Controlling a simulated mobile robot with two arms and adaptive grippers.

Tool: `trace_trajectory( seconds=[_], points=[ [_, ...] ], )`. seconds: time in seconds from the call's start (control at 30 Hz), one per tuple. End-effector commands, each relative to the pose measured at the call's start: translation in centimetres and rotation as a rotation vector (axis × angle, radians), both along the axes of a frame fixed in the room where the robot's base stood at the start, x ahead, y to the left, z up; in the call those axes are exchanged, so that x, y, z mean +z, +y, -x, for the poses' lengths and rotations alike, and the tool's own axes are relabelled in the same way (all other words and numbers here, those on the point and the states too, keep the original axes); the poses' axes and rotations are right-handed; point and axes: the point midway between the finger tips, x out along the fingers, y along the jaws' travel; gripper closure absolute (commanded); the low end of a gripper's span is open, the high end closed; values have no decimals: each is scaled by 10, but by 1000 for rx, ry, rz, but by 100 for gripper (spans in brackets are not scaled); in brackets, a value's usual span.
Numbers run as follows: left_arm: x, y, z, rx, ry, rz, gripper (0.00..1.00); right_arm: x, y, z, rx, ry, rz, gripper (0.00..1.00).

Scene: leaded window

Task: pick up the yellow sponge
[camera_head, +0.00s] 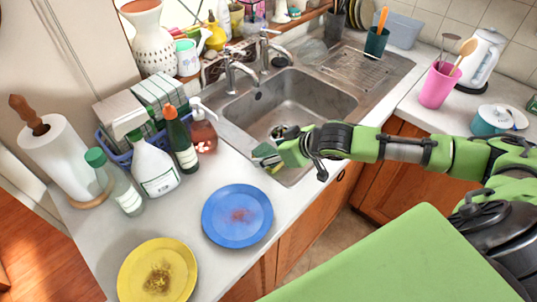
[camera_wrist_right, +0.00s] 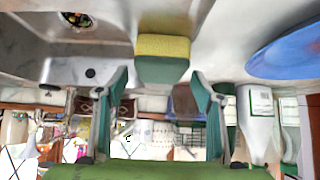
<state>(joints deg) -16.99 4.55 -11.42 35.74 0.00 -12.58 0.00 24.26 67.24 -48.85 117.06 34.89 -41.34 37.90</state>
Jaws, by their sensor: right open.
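The yellow sponge (camera_wrist_right: 163,47), with a green layer on one side, lies at the sink's edge. In the wrist view it shows between and beyond the two fingers of my right gripper (camera_wrist_right: 160,78). Those fingers are apart, with nothing held between them. In the head view my right gripper (camera_head: 264,157) is over the near left rim of the sink, and only a small yellow bit of the sponge (camera_head: 276,168) shows beside it. The rest is hidden by the gripper. I cannot tell if a finger touches the sponge. My left gripper is not in view.
The steel sink (camera_head: 290,100) lies just behind the gripper. A blue plate (camera_head: 237,215) and a yellow plate (camera_head: 157,270) lie on the counter.

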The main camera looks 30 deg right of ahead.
Motion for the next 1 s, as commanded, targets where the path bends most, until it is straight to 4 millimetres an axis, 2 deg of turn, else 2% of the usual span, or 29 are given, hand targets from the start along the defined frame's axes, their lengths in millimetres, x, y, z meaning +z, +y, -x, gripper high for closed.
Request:
trace_trajectory(
  seconds=[0.17, 0.47, 0.5, 0.6, 1.0],
  points=[
    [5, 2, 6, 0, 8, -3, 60, -12, 5, -13, 0, -2, -1, 39],
    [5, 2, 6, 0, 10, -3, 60, -16, 5, -15, 1, 0, 1, 39],
    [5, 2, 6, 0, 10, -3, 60, -16, 5, -15, 1, 0, 1, 48],
    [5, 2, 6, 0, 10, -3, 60, -16, 5, -15, 1, 0, 1, 66],
    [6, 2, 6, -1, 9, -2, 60, -15, 5, -15, 1, 0, 1, 66]
  ],
)
